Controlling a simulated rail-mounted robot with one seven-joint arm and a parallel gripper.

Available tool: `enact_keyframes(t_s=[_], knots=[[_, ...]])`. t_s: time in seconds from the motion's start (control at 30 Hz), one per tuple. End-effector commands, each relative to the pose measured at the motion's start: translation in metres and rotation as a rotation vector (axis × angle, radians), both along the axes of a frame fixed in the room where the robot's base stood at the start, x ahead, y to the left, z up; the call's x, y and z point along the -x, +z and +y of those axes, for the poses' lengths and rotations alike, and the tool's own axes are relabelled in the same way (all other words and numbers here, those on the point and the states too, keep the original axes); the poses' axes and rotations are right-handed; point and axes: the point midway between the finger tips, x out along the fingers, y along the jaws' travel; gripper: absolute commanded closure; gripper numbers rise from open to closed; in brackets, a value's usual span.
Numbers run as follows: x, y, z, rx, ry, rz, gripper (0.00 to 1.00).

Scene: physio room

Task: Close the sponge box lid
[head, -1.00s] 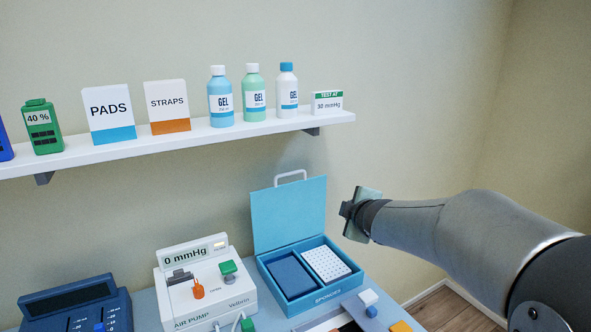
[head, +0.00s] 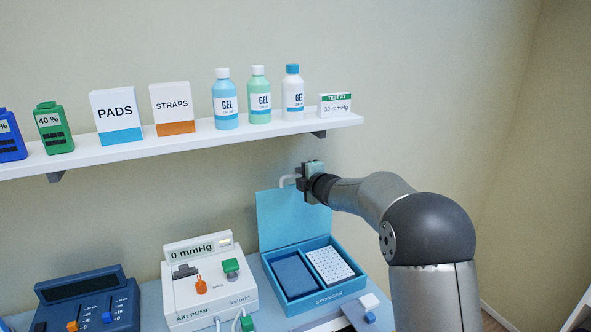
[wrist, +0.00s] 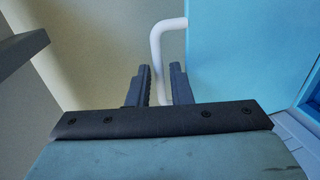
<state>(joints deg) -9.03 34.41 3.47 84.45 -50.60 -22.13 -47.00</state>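The sponge box (head: 322,297) is blue and sits on the table, with a dark blue sponge (head: 294,276) and a white dotted sponge (head: 329,266) inside. Its light blue lid (head: 283,221) stands upright and open at the back; its face also fills the right of the wrist view (wrist: 240,50). A white handle (head: 287,179) is on the lid's top edge. My gripper (head: 299,178) is at the right part of this handle and hides some of it. In the wrist view, the handle bar (wrist: 156,50) runs between my two fingers (wrist: 159,80), which stand apart; contact is unclear.
A white shelf (head: 200,138) with bottles and cards is above and behind the box. An air pump (head: 205,290) stands left of the box, with a dark blue console (head: 85,303) farther left.

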Motion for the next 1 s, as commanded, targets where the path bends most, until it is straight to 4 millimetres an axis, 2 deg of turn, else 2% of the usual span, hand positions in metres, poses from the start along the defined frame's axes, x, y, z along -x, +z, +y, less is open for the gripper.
enact_keyframes(t_s=[0.1, 0.23, 0.63, 0.67, 0.7, 0.73, 1.0], knots=[[-0.018, -0.003, 0.011, -0.001, 0.001, 0.001, 0.81], [-0.031, -0.006, 0.018, -0.001, 0.000, 0.000, 0.81], [-0.038, -0.010, 0.022, -0.002, 0.000, 0.001, 0.81], [-0.038, -0.010, 0.022, -0.002, 0.000, 0.001, 0.84], [-0.038, -0.010, 0.022, -0.002, 0.000, 0.001, 0.95], [-0.038, -0.010, 0.022, -0.002, 0.000, 0.001, 1.00], [-0.038, -0.011, 0.019, -0.003, -0.003, -0.003, 1.00]])
